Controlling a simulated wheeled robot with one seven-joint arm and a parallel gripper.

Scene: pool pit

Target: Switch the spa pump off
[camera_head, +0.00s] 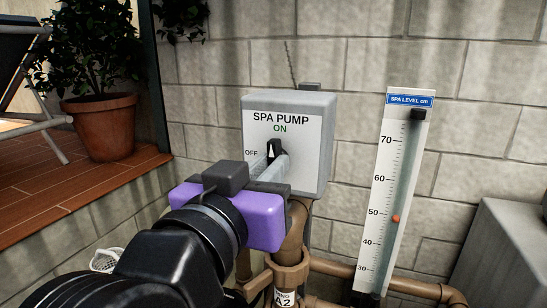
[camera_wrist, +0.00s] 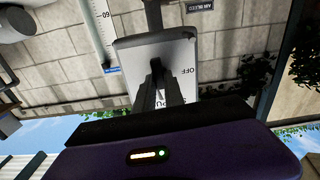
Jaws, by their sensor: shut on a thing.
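The spa pump switch box (camera_head: 312,150) is a grey box on the wall with a white face. Its face reads SPA PUMP, with ON in green at the top and OFF at the left. The black knob (camera_head: 274,148) has a white mark that points up, toward ON. My gripper (camera_head: 273,160), with a purple body, reaches the box face, and its fingers are shut on the knob. In the wrist view the box (camera_wrist: 185,55) appears upside down, with the fingers on the dark knob (camera_wrist: 156,66); the fingers hide part of the face.
A spa level gauge (camera_head: 399,190) stands right of the box, its red marker near 48. Brown pipes (camera_head: 290,262) run below the box. A potted plant (camera_head: 105,125) stands on the wooden deck at left. A grey block (camera_head: 500,250) is at lower right.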

